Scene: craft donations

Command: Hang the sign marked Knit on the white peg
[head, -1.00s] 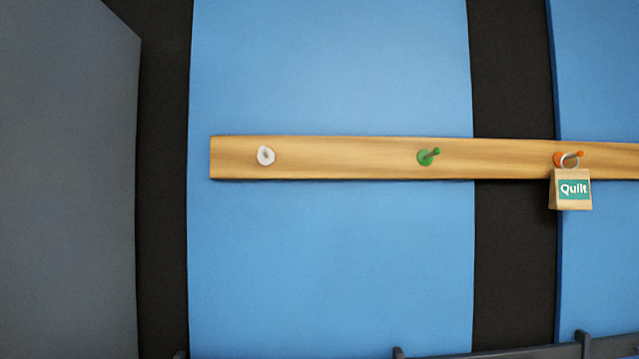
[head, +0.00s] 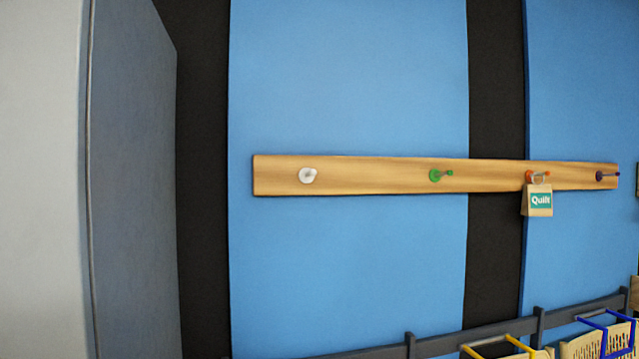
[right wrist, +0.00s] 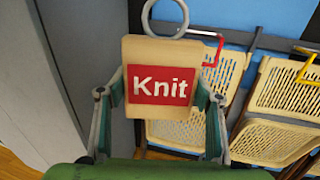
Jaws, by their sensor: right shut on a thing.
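The Knit sign (right wrist: 160,110) is a light wooden tag with a red label and a grey ring (right wrist: 166,16) at its top. In the right wrist view my right gripper (right wrist: 160,98) is shut on it, one finger at each side, with the ring end pointing away. The white peg (head: 308,175) is the leftmost on a wooden rail (head: 370,178) in the head view, and nothing hangs on it. Neither gripper shows in the head view, and my left gripper is in no view.
A green peg (head: 437,175) is bare. An orange peg (head: 537,176) holds the Quilt sign (head: 540,200). A grey panel (head: 135,190) stands at left.

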